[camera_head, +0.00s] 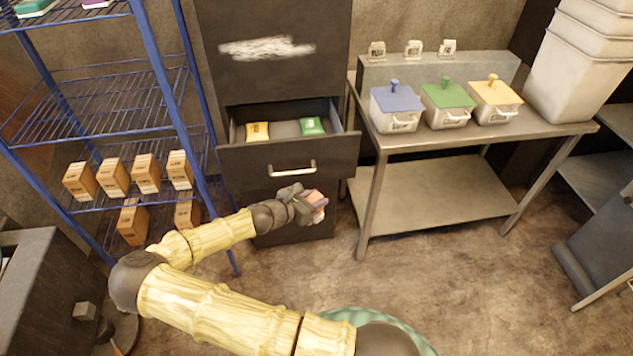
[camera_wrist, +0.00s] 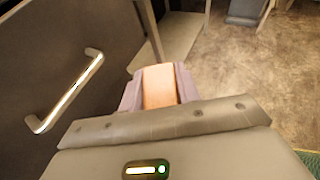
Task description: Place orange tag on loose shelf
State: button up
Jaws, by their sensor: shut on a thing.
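My gripper (camera_head: 308,204) is shut on an orange tag, a small block that shows between the fingers in the wrist view (camera_wrist: 159,87). In the head view the held tag (camera_head: 318,200) is small and partly hidden by the fingers. The gripper is in the air in front of the drawer cabinet, below the open drawer's handle. A blue wire shelf rack (camera_head: 110,200) stands at the left, with several brown boxes on its lower shelves. I cannot tell which shelf is the loose one.
An open drawer (camera_head: 265,155) holds a yellow tag (camera_head: 257,132) and a green tag (camera_head: 312,126). A metal table (camera_head: 440,185) at the right bears bins with blue, green and yellow lids. White stacked bins (camera_head: 578,75) stand at its right end. The floor right of the gripper is clear.

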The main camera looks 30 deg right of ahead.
jog(key=f+n+t+y, duration=0.1)
jog(key=f, duration=0.1)
jog(key=a+f+n+t+y, duration=0.1)
jog(key=f+n+t, duration=0.1)
jog(key=w+a+f+n+t, duration=0.1)
jog(key=f+t, duration=0.1)
jog(key=shift+a+f+n+y, duration=0.1)
jog(key=shift+f+n+y, duration=0.25)
jog(key=shift+n+y, duration=0.05)
jog(key=a+r+n+t+y, duration=0.1)
jog(key=n+y, duration=0.2)
jog(key=s+a+r+n+t+y, duration=0.1)
jog(key=n+t+y, duration=0.1)
jog(key=n+y, duration=0.1)
jog(key=s+a+r+n+t+y, duration=0.1)
jog(key=r+n+y, duration=0.1)
jog(key=n+y, duration=0.1)
jog(key=shift+s+a+r+n+t+y, duration=0.1)
jog(key=shift+a+n+t+y, duration=0.1)
jog(key=shift+n+t+y, duration=0.3)
